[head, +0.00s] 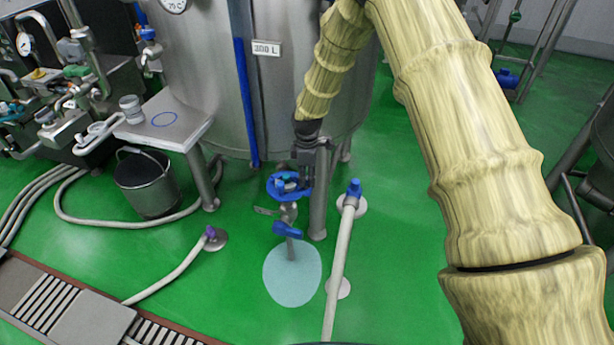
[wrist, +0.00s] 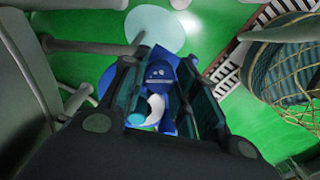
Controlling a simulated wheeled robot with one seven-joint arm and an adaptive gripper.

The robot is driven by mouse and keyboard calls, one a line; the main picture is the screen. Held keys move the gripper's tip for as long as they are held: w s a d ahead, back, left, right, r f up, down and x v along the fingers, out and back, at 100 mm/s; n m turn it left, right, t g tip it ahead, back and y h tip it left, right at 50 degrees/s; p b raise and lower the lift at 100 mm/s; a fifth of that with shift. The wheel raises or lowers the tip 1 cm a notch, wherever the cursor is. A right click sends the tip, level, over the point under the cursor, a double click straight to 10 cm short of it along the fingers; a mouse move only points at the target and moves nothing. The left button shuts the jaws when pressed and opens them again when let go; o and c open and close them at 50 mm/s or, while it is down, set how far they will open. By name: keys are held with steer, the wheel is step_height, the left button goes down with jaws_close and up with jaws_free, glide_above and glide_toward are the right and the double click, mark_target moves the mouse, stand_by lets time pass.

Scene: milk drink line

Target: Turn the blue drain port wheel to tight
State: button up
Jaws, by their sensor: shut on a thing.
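The blue drain port wheel (head: 272,188) sits on a grey pipe low in front of the steel tank. My gripper (head: 303,180) reaches down to it from above, at the right part of the wheel. In the wrist view the fingers of my gripper (wrist: 158,115) are closed around a blue part of the wheel (wrist: 162,68). The fingers hide part of the wheel, and I cannot read any tight mark. Below the wheel, a blue lever handle (head: 287,230) is on the same pipe. A pale puddle (head: 293,278) lies on the floor under the outlet.
The tank (head: 210,85) with a 300 L label stands behind. A tank leg (head: 319,195) is close right of the wheel. A hose (head: 340,265) with a blue cap runs right of the puddle. A bucket (head: 148,190) and small table (head: 185,123) stand left. Green floor is open at right.

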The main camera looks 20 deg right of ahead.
steer(key=shift+m, duration=0.3)
steer(key=m+p, duration=0.2)
steer(key=m, duration=0.3)
steer(key=shift+r, duration=0.1)
steer(key=m+p, duration=0.2)
steer(key=m, duration=0.4)
steer(key=shift+m, duration=0.3)
steer(key=m+p, duration=0.1)
steer(key=m, duration=0.5)
steer(key=shift+a, duration=0.1)
steer(key=m, duration=0.5)
steer(key=shift+w+m+p, duration=0.1)
steer(key=shift+m+p, duration=0.2)
steer(key=shift+p, duration=0.05)
steer(key=o, duration=1)
